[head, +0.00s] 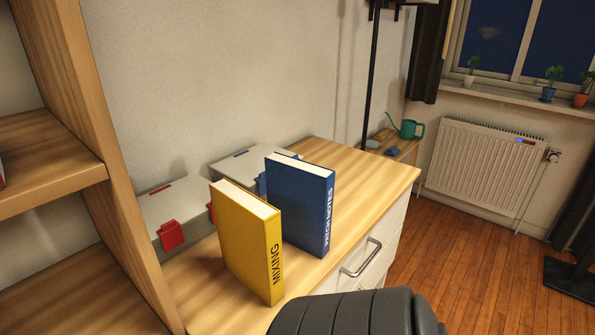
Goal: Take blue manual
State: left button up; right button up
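A blue book (302,208) stands upright on the wooden top of a drawer cabinet, with white lettering down its spine. A yellow book (248,242) marked MIXING stands upright just left of it and nearer to me. Neither of my grippers shows in the head view. A dark grey ribbed rounded shape (355,314) fills the bottom middle of the view, in front of the cabinet; I cannot tell whether it is part of me.
Grey cases with red (172,235) and blue latches lie behind the books against the wall. A wooden shelf (100,160) rises at left. The cabinet top (375,180) is bare right of the blue book. A radiator (490,170) and open floor lie to the right.

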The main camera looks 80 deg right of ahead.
aim_at(303, 192)
jog(key=k+j+z, duration=0.1)
jog(key=z, duration=2.3)
